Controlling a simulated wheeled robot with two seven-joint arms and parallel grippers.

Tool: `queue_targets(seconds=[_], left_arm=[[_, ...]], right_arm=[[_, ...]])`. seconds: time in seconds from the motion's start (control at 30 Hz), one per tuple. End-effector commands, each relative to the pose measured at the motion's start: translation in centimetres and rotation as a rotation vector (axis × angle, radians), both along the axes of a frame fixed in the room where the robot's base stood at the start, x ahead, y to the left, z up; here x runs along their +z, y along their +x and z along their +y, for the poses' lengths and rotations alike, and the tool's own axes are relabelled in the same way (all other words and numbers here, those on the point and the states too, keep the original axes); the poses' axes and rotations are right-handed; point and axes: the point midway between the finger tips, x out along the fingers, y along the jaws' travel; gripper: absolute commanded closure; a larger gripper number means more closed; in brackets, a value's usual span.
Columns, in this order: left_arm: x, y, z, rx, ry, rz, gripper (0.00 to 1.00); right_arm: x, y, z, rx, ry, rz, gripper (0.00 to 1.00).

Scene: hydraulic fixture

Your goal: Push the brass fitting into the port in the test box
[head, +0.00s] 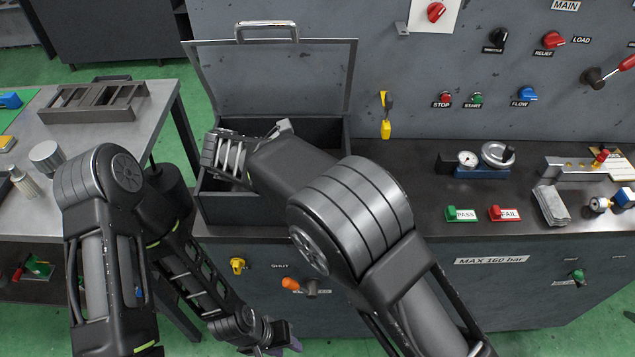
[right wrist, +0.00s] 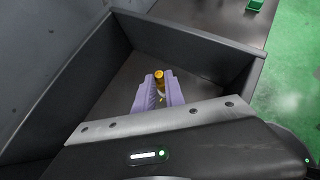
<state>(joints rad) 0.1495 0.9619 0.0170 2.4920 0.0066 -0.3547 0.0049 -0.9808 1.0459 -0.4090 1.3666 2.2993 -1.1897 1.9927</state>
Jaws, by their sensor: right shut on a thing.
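The test box (head: 240,208) stands on the bench with its lid (head: 275,75) raised; its dark inside also shows in the right wrist view (right wrist: 200,45). My right arm reaches over the front wall into the box and hides much of its inside in the head view. In the right wrist view my right gripper (right wrist: 160,88) has its purple fingers shut on the brass fitting (right wrist: 158,76), down inside the box. The port cannot be made out, so I cannot tell whether the fitting touches it. My left gripper (head: 284,345) hangs low in front of the bench, away from the box; its finger gap is unclear.
A gauge block (head: 475,160) and the PASS (head: 460,214) and FAIL (head: 503,213) markers are on the bench to the right. A side table (head: 140,120) with a metal rack stands left.

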Motion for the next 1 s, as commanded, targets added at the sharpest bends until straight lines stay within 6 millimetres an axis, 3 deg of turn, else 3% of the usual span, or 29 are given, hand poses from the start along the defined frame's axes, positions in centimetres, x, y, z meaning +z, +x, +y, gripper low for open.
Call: queue_targets(seconds=[0.4,1.0], left_arm=[[-0.97,0.0,0.0,0.0,0.0,0.0,0.64],[-1.06,0.0,0.0,0.0,0.0,0.0,0.64]], right_arm=[[-1.1,0.01,-0.04,-0.001,0.0,0.0,1.0],[-1.23,-0.01,0.0,0.0,0.001,0.001,1.0]])
